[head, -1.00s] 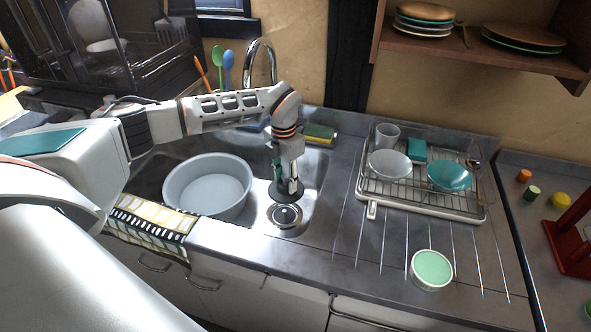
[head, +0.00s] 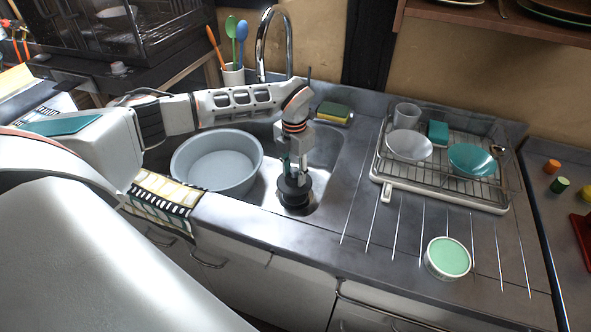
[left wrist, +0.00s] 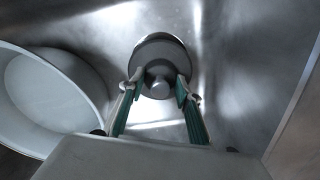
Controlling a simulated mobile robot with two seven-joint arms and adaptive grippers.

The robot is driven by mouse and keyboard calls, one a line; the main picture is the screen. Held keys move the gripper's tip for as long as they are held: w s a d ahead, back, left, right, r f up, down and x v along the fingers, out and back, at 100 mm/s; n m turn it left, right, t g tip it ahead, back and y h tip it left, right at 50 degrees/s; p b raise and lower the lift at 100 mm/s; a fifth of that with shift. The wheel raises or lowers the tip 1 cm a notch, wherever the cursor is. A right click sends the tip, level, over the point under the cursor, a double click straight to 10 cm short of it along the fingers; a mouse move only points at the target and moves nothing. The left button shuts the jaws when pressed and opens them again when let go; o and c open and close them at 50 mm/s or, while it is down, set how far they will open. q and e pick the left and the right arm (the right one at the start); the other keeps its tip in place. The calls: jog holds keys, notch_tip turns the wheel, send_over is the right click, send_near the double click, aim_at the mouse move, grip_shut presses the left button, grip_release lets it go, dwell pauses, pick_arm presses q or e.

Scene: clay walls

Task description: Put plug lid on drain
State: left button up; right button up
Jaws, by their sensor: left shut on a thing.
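The plug lid (head: 294,192) is a dark round disc, low in the sink (head: 258,193) to the right of the grey basin. My left gripper (head: 294,172) points down from above and is shut on it. In the left wrist view the two green-padded fingers of the left gripper (left wrist: 157,87) stand on either side of the lid's knob, and the grey lid (left wrist: 162,53) lies beyond them. The drain is almost wholly hidden behind the lid, so I cannot tell whether the lid touches it. My right gripper is not in view.
A grey basin (head: 217,163) stands in the sink, close to the left of the gripper. The tap (head: 262,45) rises behind my arm. A sponge (head: 333,113) lies at the sink's back edge. A dish rack (head: 445,185) and a green-topped tub (head: 447,258) stand on the right counter.

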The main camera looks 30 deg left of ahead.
aim_at(294, 185)
pick_arm(q)
jog(key=shift+s+f+b, duration=0.1)
jog(key=shift+f+b, duration=0.3)
jog(key=shift+f, duration=2.1)
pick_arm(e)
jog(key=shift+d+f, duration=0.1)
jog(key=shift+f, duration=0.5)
pick_arm(q)
jog(key=shift+f+p, duration=0.3)
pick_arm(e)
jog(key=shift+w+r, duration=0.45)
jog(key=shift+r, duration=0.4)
pick_arm(q)
jog(key=o, duration=1.2)
jog(key=shift+o, duration=0.2)
